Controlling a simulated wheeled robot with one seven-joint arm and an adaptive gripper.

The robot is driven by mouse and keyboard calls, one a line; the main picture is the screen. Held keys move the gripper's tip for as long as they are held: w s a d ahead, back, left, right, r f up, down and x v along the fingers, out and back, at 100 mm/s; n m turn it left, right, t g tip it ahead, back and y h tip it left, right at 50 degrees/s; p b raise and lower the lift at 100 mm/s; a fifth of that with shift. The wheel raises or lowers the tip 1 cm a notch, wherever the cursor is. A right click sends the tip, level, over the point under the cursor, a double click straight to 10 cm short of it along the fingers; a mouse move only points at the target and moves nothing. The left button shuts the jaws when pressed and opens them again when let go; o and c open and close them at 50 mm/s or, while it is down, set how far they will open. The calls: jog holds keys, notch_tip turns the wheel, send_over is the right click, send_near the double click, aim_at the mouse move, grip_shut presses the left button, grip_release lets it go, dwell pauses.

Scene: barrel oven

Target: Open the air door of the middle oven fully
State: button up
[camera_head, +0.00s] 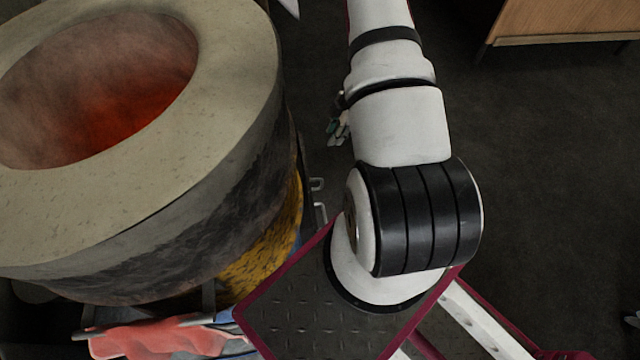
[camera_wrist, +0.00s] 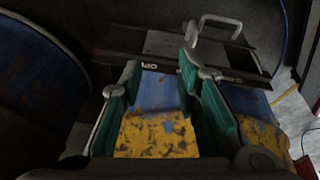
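A barrel oven (camera_head: 225,195) with a glowing red opening stands at left in the head view. In the wrist view, a dark flat plate with pale lettering (camera_wrist: 235,62) lies across the blue and yellow barrel (camera_wrist: 158,135). A pale D-shaped handle (camera_wrist: 218,20) rises from the plate, beyond and right of my fingertips. My gripper (camera_wrist: 162,62) is open, its green-padded fingers apart with nothing held between them. In the head view my gripper (camera_head: 338,127) is mostly hidden behind my arm. How far the door is open is unclear.
Another blue rounded surface (camera_wrist: 40,70) is at left in the wrist view. Red cloth-like items (camera_head: 160,340) lie below the oven in the head view. A wooden furniture piece (camera_head: 565,18) stands at upper right. Dark floor (camera_head: 560,190) to the right is largely clear.

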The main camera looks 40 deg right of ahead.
jog(key=y+b, duration=0.1)
send_near(322, 180)
jog(key=d+r, duration=0.2)
jog(key=shift+n+g, duration=0.3)
jog(key=shift+g, duration=0.1)
jog(key=b+x, duration=0.2)
jog(key=x, duration=0.2)
jog(key=b+x, duration=0.1)
jog(key=x, duration=0.4)
jog(key=b+x, duration=0.2)
jog(key=x, duration=0.3)
jog(key=shift+w+a+r+b, duration=0.15)
jog(key=shift+w+a+b, duration=0.1)
jog(key=shift+b, duration=0.1)
grip_shut()
